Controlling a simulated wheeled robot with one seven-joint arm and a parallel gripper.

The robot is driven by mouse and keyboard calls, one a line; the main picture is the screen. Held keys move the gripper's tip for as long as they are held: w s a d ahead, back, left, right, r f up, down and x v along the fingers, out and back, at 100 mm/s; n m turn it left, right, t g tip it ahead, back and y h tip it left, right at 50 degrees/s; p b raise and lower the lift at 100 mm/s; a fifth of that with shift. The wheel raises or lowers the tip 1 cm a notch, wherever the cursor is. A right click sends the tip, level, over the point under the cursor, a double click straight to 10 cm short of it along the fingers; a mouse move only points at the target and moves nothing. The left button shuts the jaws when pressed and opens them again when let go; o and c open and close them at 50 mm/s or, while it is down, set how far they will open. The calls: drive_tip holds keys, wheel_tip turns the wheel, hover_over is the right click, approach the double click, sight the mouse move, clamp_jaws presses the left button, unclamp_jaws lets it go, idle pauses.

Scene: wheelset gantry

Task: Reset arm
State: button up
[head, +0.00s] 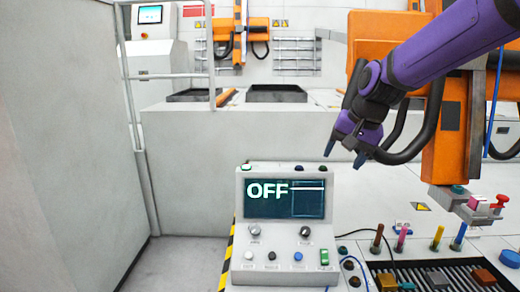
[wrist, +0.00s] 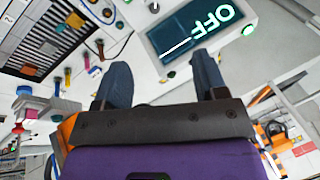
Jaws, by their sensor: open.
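My purple arm reaches in from the upper right of the head view. My gripper (head: 344,150) hangs above and to the right of the control box (head: 236,215), apart from it. In the wrist view my gripper (wrist: 160,85) shows two dark fingers spread apart with nothing between them. The control box screen (head: 262,198) reads OFF; it also shows at the top of the wrist view (wrist: 185,30), rotated. Below the screen are knobs and small buttons, with a green switch (head: 324,257) at the right.
An orange gantry column (head: 455,130) stands close to the right of my arm. A slatted tray (head: 452,270) with coloured pegs and blocks lies at the lower right. A metal railing (head: 135,110) and a grey wall (head: 65,150) are on the left. Floor is clear between wall and box.

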drive_tip(key=s+d+r+n+h, duration=0.1)
drive_tip(key=s+d, duration=0.2)
drive_tip(key=s, duration=0.5)
drive_tip(key=s+d+n+t, duration=0.1)
drive_tip(key=s+d, duration=0.3)
drive_tip(key=s, duration=0.5)
drive_tip(key=s+d+r+n+t+h, duration=0.1)
drive_tip(key=s+d, duration=0.3)
drive_tip(key=s, duration=0.5)
drive_tip(key=shift+s+r+n+h, duration=0.25)
drive_tip(key=shift+r+n+h, duration=0.05)
drive_tip(key=shift+n, duration=0.2)
